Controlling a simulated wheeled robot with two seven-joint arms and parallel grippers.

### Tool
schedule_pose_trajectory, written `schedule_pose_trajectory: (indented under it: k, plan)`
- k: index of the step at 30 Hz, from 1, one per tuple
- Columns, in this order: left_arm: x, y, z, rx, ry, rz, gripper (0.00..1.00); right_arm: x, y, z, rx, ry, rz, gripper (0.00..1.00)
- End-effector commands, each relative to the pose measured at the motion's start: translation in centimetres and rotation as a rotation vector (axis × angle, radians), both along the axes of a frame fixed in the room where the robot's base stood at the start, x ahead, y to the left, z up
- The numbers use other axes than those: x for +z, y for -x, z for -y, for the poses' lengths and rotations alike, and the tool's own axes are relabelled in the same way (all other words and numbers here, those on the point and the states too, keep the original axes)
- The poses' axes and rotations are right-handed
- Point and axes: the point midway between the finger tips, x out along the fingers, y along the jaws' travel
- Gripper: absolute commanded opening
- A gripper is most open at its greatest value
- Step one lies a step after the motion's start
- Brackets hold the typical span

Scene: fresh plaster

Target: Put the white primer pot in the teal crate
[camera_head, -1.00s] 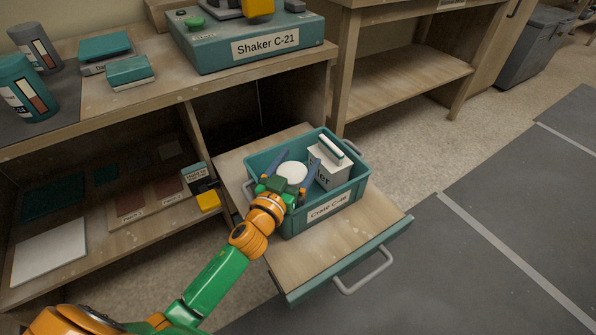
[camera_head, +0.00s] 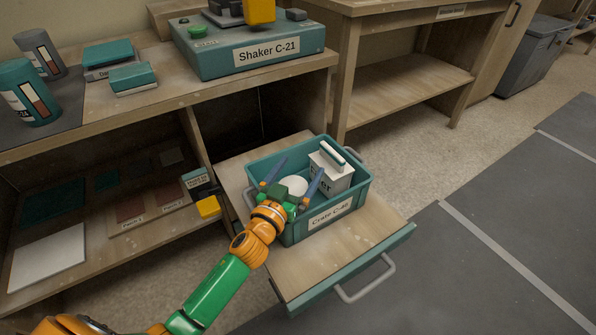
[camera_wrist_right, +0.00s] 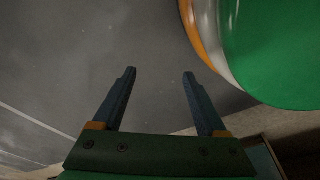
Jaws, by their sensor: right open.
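The white primer pot (camera_head: 294,186) shows as a round white top inside the teal crate (camera_head: 337,213), at its left side. Its lower part is hidden, so I cannot tell whether it rests on the crate floor. My left gripper (camera_head: 296,174) reaches into the crate from the front left. Its blue fingers are spread on either side of the pot, with gaps showing beside it. My right gripper (camera_wrist_right: 160,72) is open and empty in the right wrist view, over grey floor.
The crate sits on an open drawer (camera_head: 300,262) with a grey handle. Shaker C-21 (camera_head: 250,50) is on the bench above. Shelves lie left; the floor at right is clear.

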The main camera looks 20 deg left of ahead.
Motion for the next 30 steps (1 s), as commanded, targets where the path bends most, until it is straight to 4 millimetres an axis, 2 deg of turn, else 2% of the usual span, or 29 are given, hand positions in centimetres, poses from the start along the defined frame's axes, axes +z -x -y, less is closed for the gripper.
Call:
schedule_pose_trajectory:
  k: [1, 6, 15, 18, 23, 30]
  plan:
    - [-0.4, 0.1, -0.1, 0.002, -0.004, -0.012, 1.0, 0.1, 0.0, 0.0, 0.0, 0.0, 0.001, 0.75]
    - [1.0, 0.5, 0.0, 0.0, -0.002, -0.012, 1.0, 0.3, 0.9, 0.9, 0.002, 0.012, -0.003, 0.75]
    - [0.8, 8.7, -0.7, 0.002, 0.002, -0.01, 1.0, 0.1, 1.3, 1.2, 0.001, 0.016, -0.001, 0.75]
    - [0.8, 10.6, -0.8, 0.002, 0.002, -0.008, 1.0, 0.0, 1.2, 1.2, 0.0, 0.016, -0.001, 0.75]
    - [0.9, 11.9, -0.9, 0.001, -0.001, -0.005, 1.0, 0.0, 1.2, 1.1, 0.0, 0.015, -0.003, 0.75]
    - [1.0, 12.0, -0.9, 0.001, -0.001, -0.004, 1.0, 0.1, 1.3, 1.1, 0.0, 0.015, -0.004, 0.75]
